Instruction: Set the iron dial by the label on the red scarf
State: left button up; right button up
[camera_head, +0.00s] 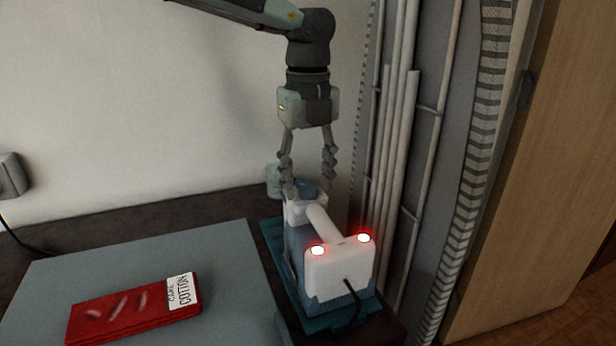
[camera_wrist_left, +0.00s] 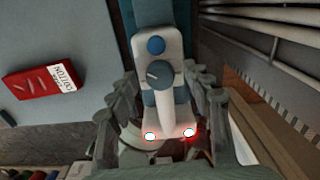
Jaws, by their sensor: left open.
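The folded red scarf (camera_head: 130,306) lies on the grey board in the head view, with a white label (camera_head: 183,291) reading "CARE COTTON". It also shows in the left wrist view (camera_wrist_left: 30,84). The white and blue iron (camera_head: 338,268) stands to its right, with two red lights glowing at its near end. In the left wrist view the iron's dial (camera_wrist_left: 160,73) shows on its top, beyond the handle, with a round blue button (camera_wrist_left: 155,45) farther along. My left gripper (camera_head: 309,196) is open, pointing down over the iron's far end, its fingers either side of the dial. My right gripper is out of view.
The iron stands on a teal rest (camera_head: 273,243) at the right edge of the grey board (camera_head: 225,280). A black cord (camera_head: 352,295) hangs from the iron's near end. White pipes (camera_head: 400,150) rise close to the right of it. A wall socket (camera_head: 12,176) is at the left.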

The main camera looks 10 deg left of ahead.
pick_arm(q)
jog(key=shift+c, duration=0.2)
grip_shut()
jog(key=shift+m, duration=0.4)
jog(key=m, duration=0.3)
jog(key=shift+m, duration=2.6)
jog(key=shift+o, duration=0.2)
grip_release()
